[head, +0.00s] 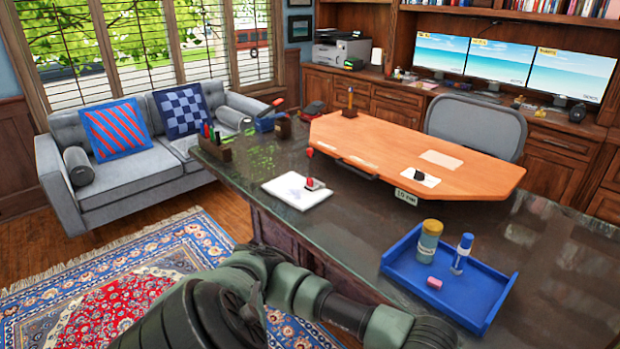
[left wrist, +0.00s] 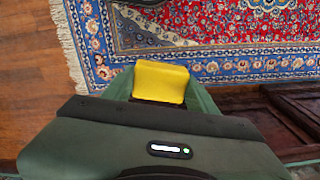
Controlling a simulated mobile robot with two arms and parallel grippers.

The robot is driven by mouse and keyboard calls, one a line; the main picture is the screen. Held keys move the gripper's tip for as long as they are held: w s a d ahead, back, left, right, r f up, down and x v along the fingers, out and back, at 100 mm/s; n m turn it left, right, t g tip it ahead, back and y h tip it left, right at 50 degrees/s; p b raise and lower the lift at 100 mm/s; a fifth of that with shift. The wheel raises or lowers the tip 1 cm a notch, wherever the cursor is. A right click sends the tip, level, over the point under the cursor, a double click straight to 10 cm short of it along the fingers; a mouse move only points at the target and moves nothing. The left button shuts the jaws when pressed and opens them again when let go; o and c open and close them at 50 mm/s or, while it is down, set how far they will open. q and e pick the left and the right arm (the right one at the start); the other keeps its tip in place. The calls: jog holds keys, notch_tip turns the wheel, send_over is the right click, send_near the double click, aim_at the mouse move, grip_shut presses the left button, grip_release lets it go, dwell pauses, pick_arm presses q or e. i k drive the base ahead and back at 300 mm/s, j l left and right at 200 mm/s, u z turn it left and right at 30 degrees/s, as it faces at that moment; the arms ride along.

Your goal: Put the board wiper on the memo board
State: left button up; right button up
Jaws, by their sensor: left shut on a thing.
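A yellow block (left wrist: 160,80), which appears to be the board wiper, sits between the green fingers of my left gripper (left wrist: 160,92) in the left wrist view. The gripper is shut on it, above the floor and rug. In the head view my left arm crosses the bottom, and its gripper is out of frame. A flat white board or pad (head: 287,198) lies on the dark desk with a red-handled object (head: 312,183) on it. I cannot tell for sure whether it is the memo board. My right gripper is not in view.
The dark desk (head: 350,225) carries a blue tray (head: 415,278) with a jar (head: 429,240), a blue-capped bottle (head: 461,253) and a pink block (head: 434,283). An orange desktop (head: 400,160) stands behind. The desk between white board and tray is mostly clear. A sofa (head: 140,170) stands left.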

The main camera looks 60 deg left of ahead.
aim_at(305, 196)
jog(key=k+j, duration=0.1)
jog(key=j, duration=0.8)
jog(key=k+j, duration=0.1)
jog(key=j, duration=1.7)
jog(key=k, duration=0.05)
